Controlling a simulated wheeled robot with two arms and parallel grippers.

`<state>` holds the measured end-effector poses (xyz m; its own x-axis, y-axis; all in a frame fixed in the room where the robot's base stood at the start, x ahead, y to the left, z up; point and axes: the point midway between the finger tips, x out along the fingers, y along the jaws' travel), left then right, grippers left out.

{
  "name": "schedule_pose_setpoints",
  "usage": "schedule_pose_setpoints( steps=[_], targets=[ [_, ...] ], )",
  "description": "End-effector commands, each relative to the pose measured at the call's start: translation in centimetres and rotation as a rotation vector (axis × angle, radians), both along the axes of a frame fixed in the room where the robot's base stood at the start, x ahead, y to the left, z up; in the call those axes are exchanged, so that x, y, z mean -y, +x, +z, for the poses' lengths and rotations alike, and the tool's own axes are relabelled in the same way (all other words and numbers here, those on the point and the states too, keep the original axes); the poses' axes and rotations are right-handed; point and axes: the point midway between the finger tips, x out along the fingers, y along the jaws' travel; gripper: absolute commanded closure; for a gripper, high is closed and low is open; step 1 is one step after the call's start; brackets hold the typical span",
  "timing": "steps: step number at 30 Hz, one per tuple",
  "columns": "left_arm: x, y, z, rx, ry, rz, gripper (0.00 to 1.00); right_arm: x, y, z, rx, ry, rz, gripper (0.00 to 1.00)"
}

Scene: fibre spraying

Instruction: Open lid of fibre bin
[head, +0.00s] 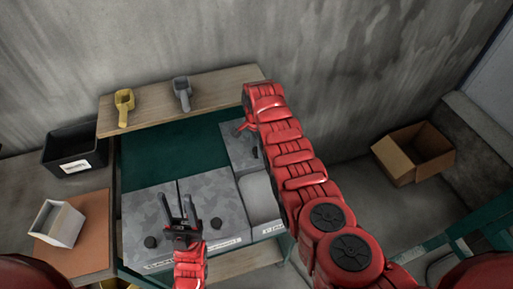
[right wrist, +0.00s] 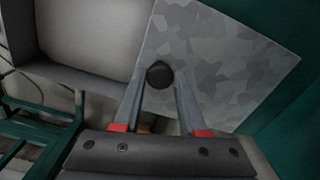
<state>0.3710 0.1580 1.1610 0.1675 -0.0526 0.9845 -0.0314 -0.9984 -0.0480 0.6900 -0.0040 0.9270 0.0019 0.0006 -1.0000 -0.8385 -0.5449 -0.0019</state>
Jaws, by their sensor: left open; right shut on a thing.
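A grey camouflage-patterned lid (right wrist: 215,60) with a black knob (right wrist: 159,74) shows in the right wrist view. My right gripper (right wrist: 158,90) is shut on the knob, one finger on each side. The lid lies off to one side of the fibre bin (right wrist: 75,75), whose opening shows pale grey contents. In the head view the lid (head: 238,146) is behind the open bin (head: 262,197), and my right arm hides part of both and most of the right gripper. My left gripper (head: 177,205) is open and empty above the closed lids.
Two closed camouflage lids (head: 150,215) with black knobs lie left of the open bin. A shelf (head: 150,100) behind holds a yellow scoop (head: 124,105) and a grey scoop (head: 182,92). A black bin (head: 75,150) and white box (head: 57,223) stand left; a cardboard box (head: 412,155) stands right.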

Motion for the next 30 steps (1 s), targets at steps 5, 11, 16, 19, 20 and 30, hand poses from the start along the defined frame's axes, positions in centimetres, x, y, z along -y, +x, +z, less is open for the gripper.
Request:
schedule_pose_setpoints(
  steps=[5, 11, 16, 19, 20, 30],
  targets=[
    [0.0, 0.0, -0.1, 0.0, 0.0, 0.0, 0.5, 0.0, -0.2, -0.2, -0.004, -0.001, 0.001, 1.0],
    [0.0, 0.0, 0.0, 0.0, 0.0, 0.0, 0.5, 0.0, -0.2, -0.2, -0.004, -0.001, 0.001, 0.5],
    [0.0, 0.0, 0.0, 0.0, 0.0, 0.0, 0.5, 0.0, -0.1, -0.2, -0.004, -0.001, 0.001, 0.29],
    [0.0, 0.0, 0.0, 0.0, 0.0, 0.0, 0.5, 0.0, -0.1, -0.2, -0.004, -0.001, 0.0, 0.29],
    [0.0, 0.0, 0.0, 0.0, 0.0, 0.0, 0.5, 0.0, -0.1, -0.2, -0.004, -0.001, 0.0, 0.29],
    [0.0, 0.0, -0.6, 0.0, 0.0, 0.0, 0.5, 0.0, -0.1, 1.1, -0.003, -0.001, 0.0, 0.29]
  ],
)
